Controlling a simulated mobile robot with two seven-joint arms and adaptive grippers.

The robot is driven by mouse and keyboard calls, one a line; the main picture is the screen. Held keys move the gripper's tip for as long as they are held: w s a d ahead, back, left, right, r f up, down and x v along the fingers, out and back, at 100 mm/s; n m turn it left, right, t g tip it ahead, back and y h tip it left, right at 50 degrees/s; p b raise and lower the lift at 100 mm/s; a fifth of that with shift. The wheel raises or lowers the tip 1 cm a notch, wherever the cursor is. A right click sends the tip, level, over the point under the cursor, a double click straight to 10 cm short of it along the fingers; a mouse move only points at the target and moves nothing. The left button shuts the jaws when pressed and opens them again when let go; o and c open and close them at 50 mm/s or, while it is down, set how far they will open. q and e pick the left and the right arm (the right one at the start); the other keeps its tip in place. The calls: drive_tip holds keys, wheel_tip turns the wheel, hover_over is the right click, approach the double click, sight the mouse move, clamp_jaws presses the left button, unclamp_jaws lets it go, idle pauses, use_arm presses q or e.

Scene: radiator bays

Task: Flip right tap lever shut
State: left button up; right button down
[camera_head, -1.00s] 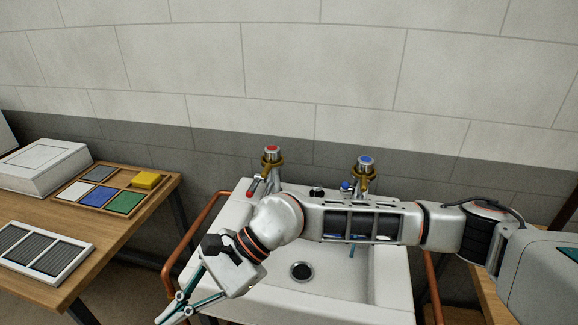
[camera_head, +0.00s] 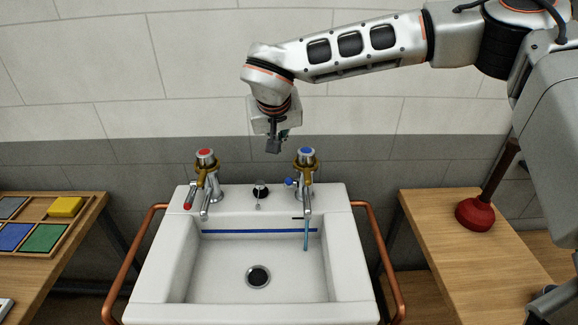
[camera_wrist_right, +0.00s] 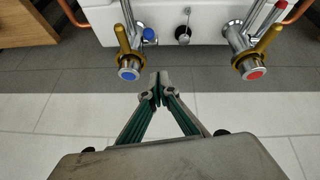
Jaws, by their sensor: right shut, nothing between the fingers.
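The right tap (camera_head: 305,165) is chrome with a blue cap and a brass-coloured collar. Its blue-tipped lever (camera_head: 290,182) sticks out on the left side, toward the front. A thin blue stream (camera_head: 306,235) hangs below its spout into the basin. In the right wrist view the blue-capped tap (camera_wrist_right: 128,68) is left of the fingers, with its blue lever tip (camera_wrist_right: 149,35) beyond. My right gripper (camera_head: 273,148) is above and left of this tap, apart from it, pointing down. Its fingertips (camera_wrist_right: 158,82) are together and empty. My left gripper is not in view.
The left tap (camera_head: 206,170) has a red cap and a red-tipped lever. A small black-topped fitting (camera_head: 260,190) stands between the taps. The white sink (camera_head: 165,270) has copper rails (camera_head: 385,265) at both sides. A red plunger (camera_head: 476,213) stands on the right bench.

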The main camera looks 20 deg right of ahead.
sight(290, 183)
drive_tip(key=shift+w+d+r, duration=0.2)
drive_tip(key=shift+d+r, duration=0.2)
drive_tip(key=shift+d, duration=0.05)
drive_tip(key=x, duration=0.3)
drive_tip(key=s+x, duration=0.1)
drive_tip(key=x, duration=0.3)
drive_tip(key=s+f+p+x, duration=0.1)
drive_tip(key=x, duration=0.2)
drive_tip(key=shift+w+f, duration=0.2)
drive_tip(key=shift+f, duration=0.15)
drive_tip(key=shift+s+f, duration=0.5)
drive_tip(key=shift+s, duration=0.05)
drive_tip(key=shift+w, duration=0.1)
